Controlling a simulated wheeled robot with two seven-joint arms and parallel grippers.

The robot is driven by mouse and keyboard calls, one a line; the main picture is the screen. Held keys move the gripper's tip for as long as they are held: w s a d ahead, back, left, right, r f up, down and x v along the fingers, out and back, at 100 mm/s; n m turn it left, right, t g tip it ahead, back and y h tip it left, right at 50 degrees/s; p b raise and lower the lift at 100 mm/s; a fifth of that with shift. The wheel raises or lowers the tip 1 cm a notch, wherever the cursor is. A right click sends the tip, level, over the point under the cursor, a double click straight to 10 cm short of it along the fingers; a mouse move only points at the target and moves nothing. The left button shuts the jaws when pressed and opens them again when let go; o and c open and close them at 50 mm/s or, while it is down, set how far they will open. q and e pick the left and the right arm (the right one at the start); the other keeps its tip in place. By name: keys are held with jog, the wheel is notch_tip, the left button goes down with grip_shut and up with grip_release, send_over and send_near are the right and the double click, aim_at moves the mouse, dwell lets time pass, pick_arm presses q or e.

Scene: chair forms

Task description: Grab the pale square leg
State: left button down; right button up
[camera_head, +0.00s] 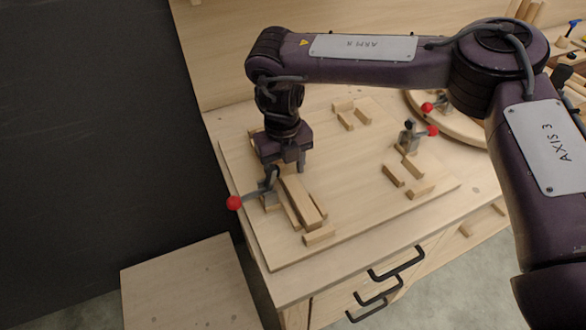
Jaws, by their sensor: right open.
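The pale square leg (301,200) looks like a long light wooden bar lying on the board (345,225), in the jig at the board's left part. My right gripper (286,167) points down above the far end of this bar. Its jaws are open, and nothing shows held between them. The gripper partly hides the far end of the bar, so I cannot tell if a finger touches it. My left gripper is not in view.
A toggle clamp with a red knob (233,202) stands just left of the bar, close to my gripper. A second clamp (410,137) and several small wooden blocks sit further right. A round wooden disc (470,126) lies at the back right.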

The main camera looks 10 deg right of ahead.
grip_shut()
dwell(0.4)
